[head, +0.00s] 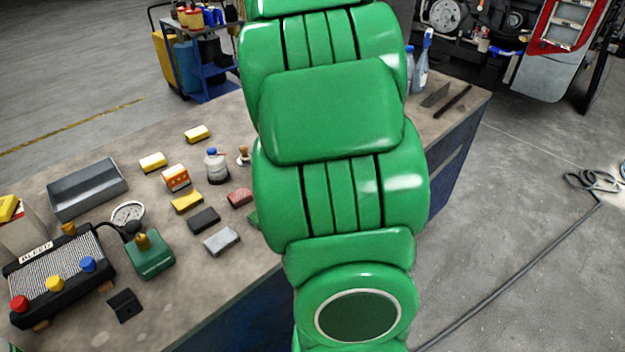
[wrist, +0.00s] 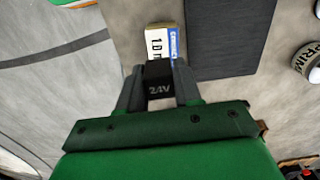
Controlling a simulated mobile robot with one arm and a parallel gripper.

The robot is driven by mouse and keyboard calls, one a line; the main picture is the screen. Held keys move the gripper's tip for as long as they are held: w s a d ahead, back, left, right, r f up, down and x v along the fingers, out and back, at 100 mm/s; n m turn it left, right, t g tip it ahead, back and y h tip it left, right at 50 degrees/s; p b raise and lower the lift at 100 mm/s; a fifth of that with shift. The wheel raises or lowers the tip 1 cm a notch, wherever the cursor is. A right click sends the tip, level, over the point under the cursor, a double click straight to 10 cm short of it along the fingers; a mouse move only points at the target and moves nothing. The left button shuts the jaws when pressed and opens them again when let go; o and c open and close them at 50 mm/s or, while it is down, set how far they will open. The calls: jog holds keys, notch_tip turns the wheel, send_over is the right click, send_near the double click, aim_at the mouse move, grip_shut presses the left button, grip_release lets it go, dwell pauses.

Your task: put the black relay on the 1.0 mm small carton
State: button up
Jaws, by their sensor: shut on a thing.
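My gripper (wrist: 159,84) is shut on the black relay (wrist: 159,77), which is marked 24V and sits between the two fingers in the wrist view. The small carton (wrist: 156,43), white with a blue and a yellowish part and printed "1.0 m", lies just beyond the relay in the wrist view. The relay covers the carton's near end in the picture. I cannot tell how high the relay is above it, or whether they touch. In the head view my own green arm hides the gripper, the relay and the carton.
A dark flat mat (wrist: 231,40) lies right of the carton, and a can (wrist: 308,62) stands farther right. On the bench's left half are a grey tray (head: 88,190), several small blocks, a bottle (head: 216,168) and a button box (head: 58,280). Spray bottles (head: 421,65) stand behind my arm.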

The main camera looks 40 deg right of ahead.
jog(key=shift+w+d+f, duration=0.15)
jog(key=shift+w+f, duration=0.05)
jog(key=shift+f, duration=1.65)
jog(key=shift+f, duration=0.15)
jog(key=o, duration=1)
notch_tip(320, 180, up, 12)
jog(key=shift+r, duration=0.15)
